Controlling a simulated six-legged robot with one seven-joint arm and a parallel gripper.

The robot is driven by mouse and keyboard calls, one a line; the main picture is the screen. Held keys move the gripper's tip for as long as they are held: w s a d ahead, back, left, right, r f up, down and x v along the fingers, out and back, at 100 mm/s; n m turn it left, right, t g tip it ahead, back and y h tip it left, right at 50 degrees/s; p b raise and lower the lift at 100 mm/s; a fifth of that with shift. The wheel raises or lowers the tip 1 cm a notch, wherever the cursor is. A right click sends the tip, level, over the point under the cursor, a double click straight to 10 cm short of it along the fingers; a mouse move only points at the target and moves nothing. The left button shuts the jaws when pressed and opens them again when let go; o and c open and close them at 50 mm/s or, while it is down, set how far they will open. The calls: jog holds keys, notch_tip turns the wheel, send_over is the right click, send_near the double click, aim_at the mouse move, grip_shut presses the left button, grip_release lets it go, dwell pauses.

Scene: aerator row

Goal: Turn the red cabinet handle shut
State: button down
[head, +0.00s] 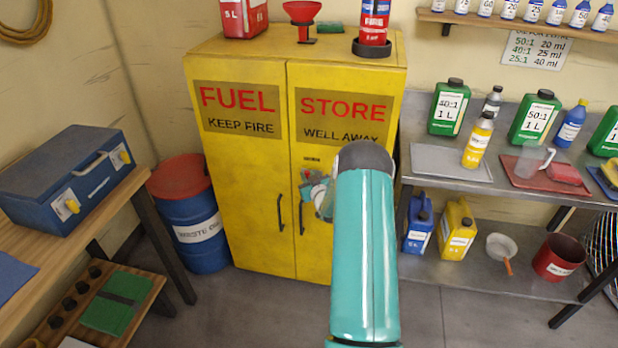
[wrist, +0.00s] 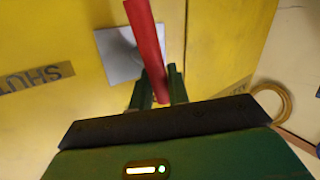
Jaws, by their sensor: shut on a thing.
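The yellow fuel cabinet (head: 240,170) stands against the back wall with both doors closed. The red handle (wrist: 146,40) shows in the wrist view as a long bar in front of a grey square plate (wrist: 118,55) on the yellow door. My gripper (wrist: 159,88) has its two green fingers on either side of the bar's lower end, shut on it. A label reading SHUT (wrist: 35,78) appears upside down at the left of that view. In the head view, my gripper (head: 316,192) is at the right door, and my teal arm and the gripper hide most of the handle.
A blue waste drum (head: 200,225) stands left of the cabinet, beside a bench with a blue box (head: 70,185). A metal shelf (head: 480,265) with bottles and jugs is close on the right. The floor in front is clear.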

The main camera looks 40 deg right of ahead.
jog(key=n+g, duration=0.2)
jog(key=shift+w+a+n, duration=0.3)
jog(key=shift+w+a, duration=0.05)
jog(key=shift+w, duration=0.05)
jog(key=shift+w+a+f+n+g+h, duration=0.15)
jog(key=shift+f+n+g+h, duration=0.35)
jog(key=shift+n+g, duration=0.65)
jog(key=shift+w+a+f+n+g+h, duration=0.1)
jog(key=shift+w+f+n+g+h, duration=0.2)
jog(key=shift+n+g+h, duration=0.65)
jog(key=shift+w+a+f+n+g+h, duration=0.1)
jog(key=shift+f+n+g+h, duration=0.25)
jog(key=shift+n+g, duration=1.05)
jog(key=shift+f, duration=0.15)
jog(key=c, duration=1.7)
grip_release()
jog(key=v, duration=1.3)
jog(key=shift+s+a+r, duration=0.2)
jog(key=shift+s+a, duration=0.05)
jog(key=shift+s, duration=0.05)
